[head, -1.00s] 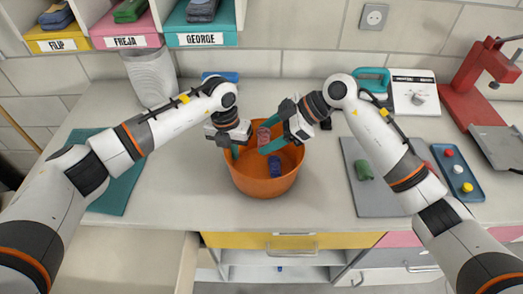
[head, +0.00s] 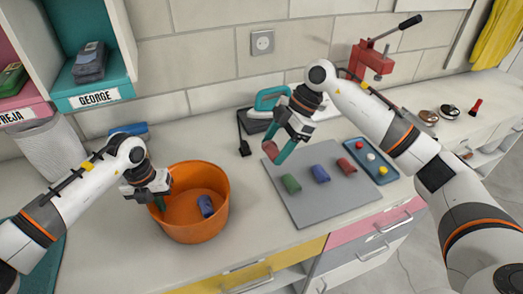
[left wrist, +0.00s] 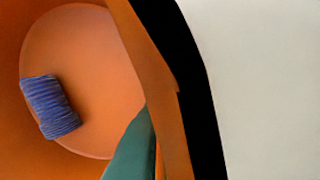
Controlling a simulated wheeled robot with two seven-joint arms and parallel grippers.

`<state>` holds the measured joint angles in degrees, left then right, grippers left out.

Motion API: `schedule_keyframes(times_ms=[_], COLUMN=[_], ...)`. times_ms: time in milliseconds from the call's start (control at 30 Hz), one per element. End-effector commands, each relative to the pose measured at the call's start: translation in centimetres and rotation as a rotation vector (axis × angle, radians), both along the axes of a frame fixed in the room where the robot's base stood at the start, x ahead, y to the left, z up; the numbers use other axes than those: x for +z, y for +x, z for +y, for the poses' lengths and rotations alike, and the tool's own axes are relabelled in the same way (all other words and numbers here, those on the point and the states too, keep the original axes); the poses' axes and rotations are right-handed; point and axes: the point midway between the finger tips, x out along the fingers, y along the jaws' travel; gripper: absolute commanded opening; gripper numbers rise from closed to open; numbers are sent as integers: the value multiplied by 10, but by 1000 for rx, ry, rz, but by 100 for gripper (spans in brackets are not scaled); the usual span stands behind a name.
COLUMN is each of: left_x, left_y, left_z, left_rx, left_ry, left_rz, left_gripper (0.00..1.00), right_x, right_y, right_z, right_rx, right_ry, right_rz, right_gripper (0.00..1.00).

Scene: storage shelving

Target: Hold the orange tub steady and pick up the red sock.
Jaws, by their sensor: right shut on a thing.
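The orange tub (head: 182,232) stands on the counter at the left in the head view; its inside and wall (left wrist: 105,30) fill the left of the left wrist view. A rolled blue sock (head: 205,206) lies in it. My left gripper (head: 158,201) is at the tub's left rim, with a teal finger (left wrist: 133,150) inside against the wall; its other finger is hidden, so I cannot tell whether it grips. My right gripper (head: 278,153) is shut on a rolled red sock (head: 269,150), in the air near the grey mat's back left corner.
A teal-handled device (head: 262,112) stands behind. The counter between tub and mat is clear.

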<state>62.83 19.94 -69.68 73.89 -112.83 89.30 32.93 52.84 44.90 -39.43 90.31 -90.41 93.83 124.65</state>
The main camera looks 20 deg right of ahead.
Motion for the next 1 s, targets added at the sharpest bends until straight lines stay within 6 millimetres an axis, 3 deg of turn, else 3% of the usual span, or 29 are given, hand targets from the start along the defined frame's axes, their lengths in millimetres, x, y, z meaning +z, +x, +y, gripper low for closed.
schedule_keyframes(times_ms=[300,467,767,1000], left_x=[0,0,2,35], left_y=[0,0,0,2], left_z=[0,0,0,3], left_rx=[0,0,0,-2], left_ry=[2,1,1,0], left_rz=[0,1,-1,-5], left_gripper=[0,29,29,29], right_x=[1,1,1,1], right_y=[0,0,0,0], right_z=[-2,-2,-2,-2], right_rx=[0,0,0,0], right_ry=[-16,-16,-15,-15], right_rz=[0,0,0,0], right_gripper=[41,41,41,41])
